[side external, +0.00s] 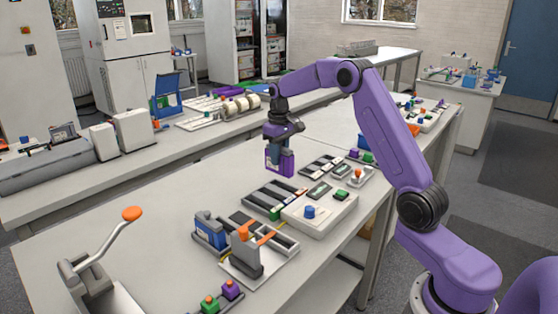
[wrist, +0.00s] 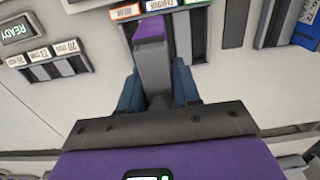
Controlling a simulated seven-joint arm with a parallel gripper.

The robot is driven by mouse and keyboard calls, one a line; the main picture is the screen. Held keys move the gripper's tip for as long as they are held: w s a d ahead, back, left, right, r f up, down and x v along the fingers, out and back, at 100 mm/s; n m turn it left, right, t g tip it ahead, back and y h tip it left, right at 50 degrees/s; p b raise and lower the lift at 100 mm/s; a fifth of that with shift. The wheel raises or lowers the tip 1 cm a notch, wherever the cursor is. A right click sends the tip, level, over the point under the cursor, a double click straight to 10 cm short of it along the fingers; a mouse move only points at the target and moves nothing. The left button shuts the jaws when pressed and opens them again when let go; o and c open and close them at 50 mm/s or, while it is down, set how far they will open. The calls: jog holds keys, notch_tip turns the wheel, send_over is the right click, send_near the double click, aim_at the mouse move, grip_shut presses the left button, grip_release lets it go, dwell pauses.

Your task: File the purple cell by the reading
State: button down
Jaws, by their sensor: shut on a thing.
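My gripper (side external: 281,160) is above the bench in the side view, shut on the purple cell (side external: 287,164). In the wrist view the cell (wrist: 150,28) shows a purple end and a grey body between my two blue-grey fingers (wrist: 157,92). It hangs above the slotted trays (side external: 262,203), apart from them as far as the side view shows. A pale box with a blue knob (side external: 310,211) stands right of the trays. In the wrist view a small screen (wrist: 17,31) reads READY. Coloured labels (wrist: 126,12) line a tray top; one seems to read CHARGE, the others are unclear.
A blue cell (side external: 211,233) stands in a holder left of an orange-handled clamp (side external: 246,254). A long lever with an orange knob (side external: 132,213) rises at the front left. A second slotted tray (side external: 322,167) lies farther back.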

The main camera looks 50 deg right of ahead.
jog(key=shift+w+d+f, duration=0.35)
jog(key=shift+d+f, duration=0.5)
jog(key=shift+f, duration=0.8)
jog(key=shift+w+d+f, duration=0.3)
jog(key=shift+d+f, duration=0.5)
jog(key=shift+f, duration=0.85)
jog(key=shift+w+d+f, duration=0.35)
jog(key=shift+d+f, duration=0.5)
jog(key=shift+f, duration=0.8)
jog(key=shift+f, duration=0.25)
jog(key=c, duration=0.7)
grip_release()
jog(key=shift+s, duration=0.1)
